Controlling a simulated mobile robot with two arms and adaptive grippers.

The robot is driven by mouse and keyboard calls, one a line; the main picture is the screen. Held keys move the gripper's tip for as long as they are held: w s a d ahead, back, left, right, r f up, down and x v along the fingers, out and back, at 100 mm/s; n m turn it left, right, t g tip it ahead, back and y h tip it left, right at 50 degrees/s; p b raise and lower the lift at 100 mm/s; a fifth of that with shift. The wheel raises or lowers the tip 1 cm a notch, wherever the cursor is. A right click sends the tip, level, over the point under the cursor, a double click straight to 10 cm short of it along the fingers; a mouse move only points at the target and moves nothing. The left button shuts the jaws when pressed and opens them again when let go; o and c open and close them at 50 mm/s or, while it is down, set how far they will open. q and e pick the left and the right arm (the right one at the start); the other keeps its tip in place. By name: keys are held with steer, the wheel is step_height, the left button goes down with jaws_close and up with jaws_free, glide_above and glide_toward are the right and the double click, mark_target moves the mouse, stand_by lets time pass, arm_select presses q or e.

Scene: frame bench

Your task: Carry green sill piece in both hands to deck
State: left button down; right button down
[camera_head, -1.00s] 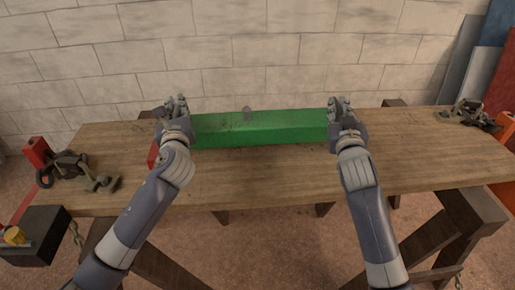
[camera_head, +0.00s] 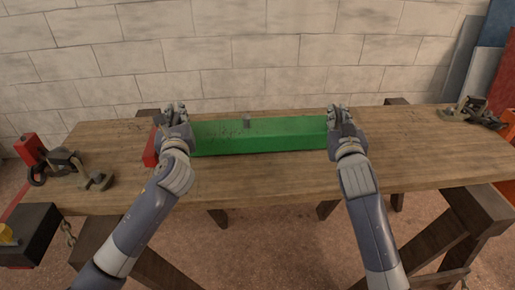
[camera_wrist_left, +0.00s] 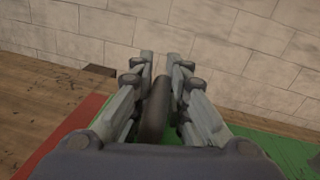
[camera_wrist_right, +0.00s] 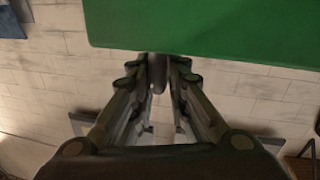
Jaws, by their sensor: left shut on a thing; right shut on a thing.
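The green sill piece (camera_head: 262,136) is a long green beam lying level across the middle of the bench in the head view. It also shows in the left wrist view (camera_wrist_left: 278,150) and the right wrist view (camera_wrist_right: 205,24). My left gripper (camera_head: 173,112) is at its left end, shut on a dark grip (camera_wrist_left: 156,108) of the piece. My right gripper (camera_head: 340,112) is at its right end, shut on a similar dark grip (camera_wrist_right: 158,72). I cannot tell whether its underside touches the wooden deck (camera_head: 260,180).
A red piece (camera_head: 151,150) is beside my left gripper. Clamps sit at the bench's left (camera_head: 95,179) and right (camera_head: 470,110) ends, with a red block (camera_head: 30,148) at left. A block wall (camera_head: 260,50) stands behind.

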arm_select(q)
steer(key=shift+a+f+b, duration=0.15)
steer(key=shift+f+b, duration=0.1)
steer(key=shift+b, duration=0.1)
arm_select(e)
steer(key=shift+d+f, duration=0.2)
steer(key=shift+f, duration=0.2)
arm_select(q)
steer(key=c, duration=1.6)
jaws_free()
arm_select(e)
steer(key=c, duration=1.5)
jaws_free()
steer(key=shift+c, duration=0.2)
arm_select(q)
steer(key=shift+o, duration=0.2)
steer(key=shift+s, duration=0.1)
arm_select(e)
steer(key=shift+s+r, duration=0.1)
steer(key=shift+a, duration=0.1)
arm_select(q)
steer(key=shift+s, duration=0.1)
steer(key=v, duration=1.1)
steer(key=shift+s, duration=0.3)
arm_select(e)
steer(key=s, duration=1.2)
steer(key=shift+a, duration=0.3)
